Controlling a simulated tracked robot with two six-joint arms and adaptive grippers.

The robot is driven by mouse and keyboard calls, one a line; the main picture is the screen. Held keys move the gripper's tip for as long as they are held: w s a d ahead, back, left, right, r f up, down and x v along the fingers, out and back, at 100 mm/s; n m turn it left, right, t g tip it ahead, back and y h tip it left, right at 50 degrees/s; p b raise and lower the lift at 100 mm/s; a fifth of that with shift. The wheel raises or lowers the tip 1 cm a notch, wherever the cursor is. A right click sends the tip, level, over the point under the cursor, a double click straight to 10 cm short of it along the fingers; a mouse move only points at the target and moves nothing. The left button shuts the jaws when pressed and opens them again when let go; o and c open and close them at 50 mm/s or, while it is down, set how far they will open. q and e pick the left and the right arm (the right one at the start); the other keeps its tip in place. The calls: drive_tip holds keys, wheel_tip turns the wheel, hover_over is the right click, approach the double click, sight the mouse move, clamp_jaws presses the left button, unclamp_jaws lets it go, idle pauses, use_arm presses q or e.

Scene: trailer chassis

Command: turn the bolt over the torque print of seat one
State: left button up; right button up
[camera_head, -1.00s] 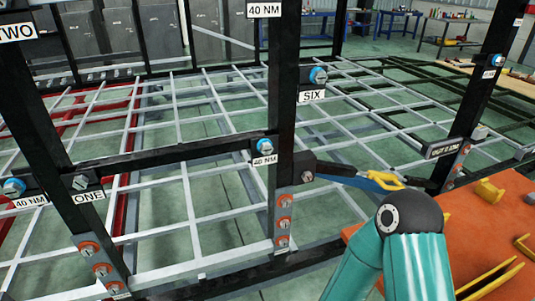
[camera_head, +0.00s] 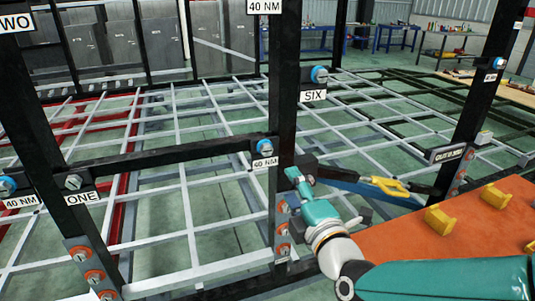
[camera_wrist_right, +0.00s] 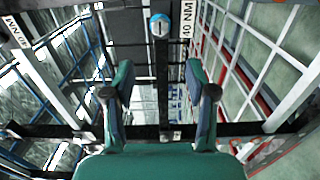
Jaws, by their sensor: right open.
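In the head view a label ONE (camera_head: 82,198) sits under a grey bolt (camera_head: 73,182) on a black post. To its left, a blue-ringed bolt (camera_head: 7,185) sits over a 40 NM print (camera_head: 20,202). Another blue-ringed bolt (camera_head: 265,145) sits over a 40 NM print (camera_head: 264,163) at the crossbar's right end. My right gripper (camera_head: 298,178) is open and empty, close to the middle post, below and right of that bolt. In the right wrist view a blue-ringed bolt (camera_wrist_right: 160,25) shows ahead, beyond the open fingers (camera_wrist_right: 158,78), beside a 40 NM print (camera_wrist_right: 187,19). My left gripper is out of view.
A yellow-handled tool (camera_head: 388,187) lies behind my gripper. An orange surface (camera_head: 410,240) with yellow blocks (camera_head: 440,220) is at right. Grey grid bars fill the back.

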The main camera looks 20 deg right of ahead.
sight(268, 152)
drive_tip(key=w, duration=0.5)
drive_tip(key=w+p, duration=0.1)
drive_tip(key=w, duration=0.4)
drive_tip(key=w+p, duration=0.1)
drive_tip(key=w, duration=0.4)
drive_tip(key=shift+a+f, duration=0.1)
drive_tip(key=shift+a, duration=0.15)
clamp_jaws()
